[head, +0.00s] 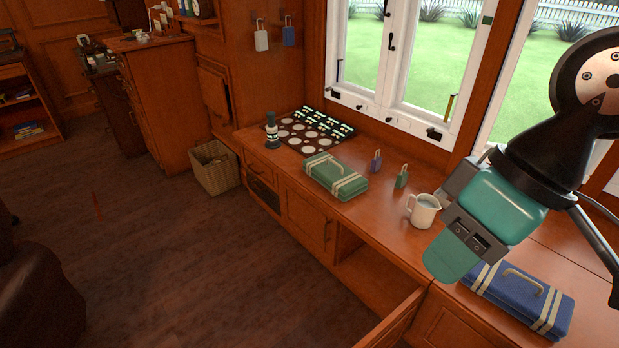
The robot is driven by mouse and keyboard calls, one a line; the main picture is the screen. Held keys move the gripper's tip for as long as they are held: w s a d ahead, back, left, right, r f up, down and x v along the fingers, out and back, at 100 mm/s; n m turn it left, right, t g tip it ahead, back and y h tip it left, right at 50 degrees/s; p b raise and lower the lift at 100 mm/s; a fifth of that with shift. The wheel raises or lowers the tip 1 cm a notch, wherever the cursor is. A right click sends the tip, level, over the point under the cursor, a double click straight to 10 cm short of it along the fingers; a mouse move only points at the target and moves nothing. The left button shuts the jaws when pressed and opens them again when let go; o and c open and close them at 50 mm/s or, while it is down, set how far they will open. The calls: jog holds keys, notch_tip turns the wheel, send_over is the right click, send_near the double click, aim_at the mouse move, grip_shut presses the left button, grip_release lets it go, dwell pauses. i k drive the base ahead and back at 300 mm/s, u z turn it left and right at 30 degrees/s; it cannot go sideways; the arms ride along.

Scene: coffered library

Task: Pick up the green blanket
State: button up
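A green blanket (336,177), folded flat with two pale stripes and a carry handle, lies on the wooden counter (381,219) below the window. My gripper (450,257), teal with grey blocks, is at the right of the head view, to the right of the green blanket and apart from it. I cannot tell whether its fingers are open or shut from this angle. A similar blue blanket (515,299) lies below and right of my gripper, its upper left part hidden behind the gripper.
A pale jug (423,211) stands just left of my gripper. A green padlock (401,177) and a blue padlock (376,161) stand beside the green blanket. Behind it are a dark bottle-like item (271,131) and a patterned board (314,130). An open cabinet door (396,319) juts out at the front.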

aim_at(343, 183)
jog(key=u, duration=1.9)
jog(key=i, duration=2.2)
jog(key=z, duration=1.7)
jog(key=i, duration=1.5)
jog(key=z, duration=0.85)
